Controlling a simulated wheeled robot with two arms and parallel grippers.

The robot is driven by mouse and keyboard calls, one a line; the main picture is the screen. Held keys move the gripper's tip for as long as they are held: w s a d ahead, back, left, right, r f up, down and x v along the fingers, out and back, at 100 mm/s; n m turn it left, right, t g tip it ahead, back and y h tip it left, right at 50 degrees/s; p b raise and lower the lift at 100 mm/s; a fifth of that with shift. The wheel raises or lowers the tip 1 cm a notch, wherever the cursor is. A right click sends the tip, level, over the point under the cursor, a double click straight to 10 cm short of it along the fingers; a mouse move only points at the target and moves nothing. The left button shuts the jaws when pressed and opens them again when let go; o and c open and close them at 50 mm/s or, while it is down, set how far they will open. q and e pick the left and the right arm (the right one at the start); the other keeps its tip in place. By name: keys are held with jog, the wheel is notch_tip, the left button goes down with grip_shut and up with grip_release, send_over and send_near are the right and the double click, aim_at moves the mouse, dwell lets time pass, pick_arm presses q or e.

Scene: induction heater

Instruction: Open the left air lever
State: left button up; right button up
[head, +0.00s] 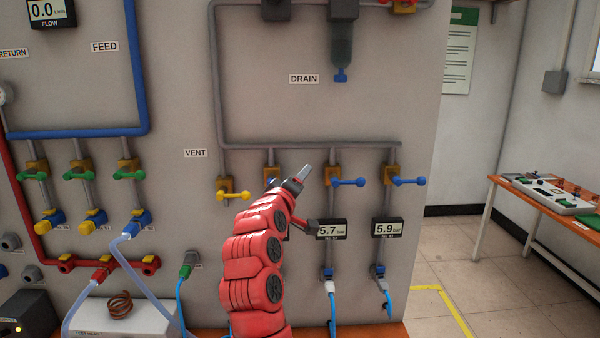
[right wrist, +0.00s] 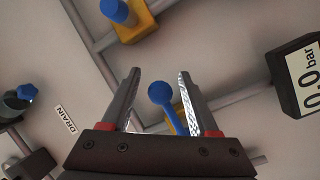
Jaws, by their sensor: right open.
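The left air lever is blue with a round knob (right wrist: 159,92) and sits on a yellow valve body (head: 271,171). In the head view my right gripper covers most of this lever. My right gripper (head: 291,179) is in front of the valve; in the right wrist view its two fingers (right wrist: 157,95) are open, with the blue knob and stem showing between them. No contact with the lever is clear. The middle blue lever (head: 348,182) and right blue lever (head: 408,181) point sideways to the right. My left gripper is out of view.
A gauge reading 0.0 bar (right wrist: 303,80) is close on the right in the wrist view. Gauges reading 5.7 (head: 331,230) and 5.9 (head: 387,229) hang below the other two levers. A yellow vent lever (head: 235,195) is left of my gripper. Pipes run along the panel.

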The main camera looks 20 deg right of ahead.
jog(key=shift+w+d, duration=0.35)
jog(key=shift+w, duration=0.15)
grip_shut()
dwell(1.2)
